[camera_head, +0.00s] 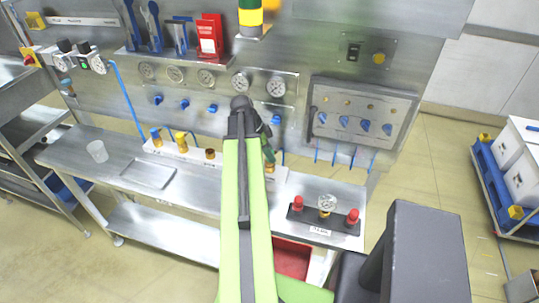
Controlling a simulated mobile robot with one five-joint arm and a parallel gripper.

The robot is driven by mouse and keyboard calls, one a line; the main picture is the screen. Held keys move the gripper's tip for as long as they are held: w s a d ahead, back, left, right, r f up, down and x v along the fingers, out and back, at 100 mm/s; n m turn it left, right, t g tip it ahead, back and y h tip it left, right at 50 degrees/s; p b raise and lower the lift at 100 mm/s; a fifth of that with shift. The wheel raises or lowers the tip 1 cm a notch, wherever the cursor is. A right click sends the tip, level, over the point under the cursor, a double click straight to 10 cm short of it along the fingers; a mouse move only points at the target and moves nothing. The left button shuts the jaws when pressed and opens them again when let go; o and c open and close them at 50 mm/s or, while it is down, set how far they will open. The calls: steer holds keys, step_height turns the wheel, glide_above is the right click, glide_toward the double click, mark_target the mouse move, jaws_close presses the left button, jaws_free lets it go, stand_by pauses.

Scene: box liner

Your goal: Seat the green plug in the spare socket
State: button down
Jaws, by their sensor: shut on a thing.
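My gripper (265,130) is at the end of my lime-green arm, over the back of the steel bench. It is shut on a dark green piece that looks like the green plug (269,154); the fingers are mostly hidden by my wrist. The plug points down, just above a brass fitting (270,169) on the white strip (190,156). I cannot tell whether they touch. I cannot tell which socket is the spare.
A black block (310,215) with two red-capped fittings and a gauge (327,204) stands right of my arm. Gauges and blue valves line the wall panel behind. The bench's left front is clear.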

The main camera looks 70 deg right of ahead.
steer(key=shift+f+b, duration=0.35)
steer(key=shift+f, duration=0.05)
steer(key=c, duration=1)
jaws_free()
steer(key=shift+r, duration=0.1)
steer(key=p+v, duration=1.6)
steer(key=v, duration=0.1)
steer(key=shift+w+a, duration=0.15)
steer(key=shift+w, duration=0.05)
